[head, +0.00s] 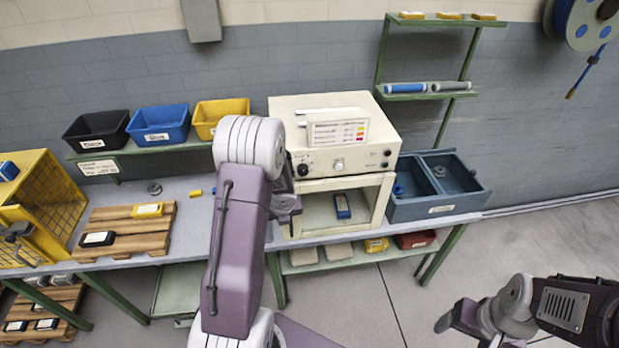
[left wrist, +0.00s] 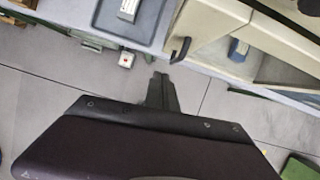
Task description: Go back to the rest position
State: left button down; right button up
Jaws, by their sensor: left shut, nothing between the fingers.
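My left arm rises in the middle of the head view, and its dark gripper (head: 290,205) is in front of the cream machine (head: 335,165). In the left wrist view the left gripper (left wrist: 162,92) shows as narrow dark fingers pressed together, with nothing held, pointing toward the bench edge. My right gripper (head: 452,318) is low at the right of the head view, above the floor and apart from the bench. Whether its fingers are open or closed is not clear.
The bench (head: 190,215) carries pallets (head: 125,230), a yellow cage (head: 40,195) and a blue-grey double bin (head: 435,205). A blue object (head: 342,206) sits inside the machine's open chamber. Black, blue and yellow bins stand on the shelf behind. Open floor (head: 540,245) lies at the right.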

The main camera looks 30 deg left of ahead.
pick_arm(q)
jog(key=w+d+f+t+b, duration=0.2)
jog(key=w+d+b, duration=0.1)
jog(key=d+b, duration=0.55)
jog(key=s+d+f+n+g+h+b, duration=0.1)
jog(key=s+d+n, duration=0.3)
jog(key=s+n, duration=0.4)
jog(key=s+d+f+n+g+h+b, duration=0.1)
jog(key=s+n, duration=0.8)
jog(key=n, duration=1.1)
jog(key=d+g+h+b, duration=0.1)
jog(key=d+g+b, duration=0.1)
jog(key=d+b, duration=0.1)
jog(key=shift+s+d+f, duration=0.3)
jog(key=shift+d+f, duration=0.1)
jog(key=shift+s, duration=0.1)
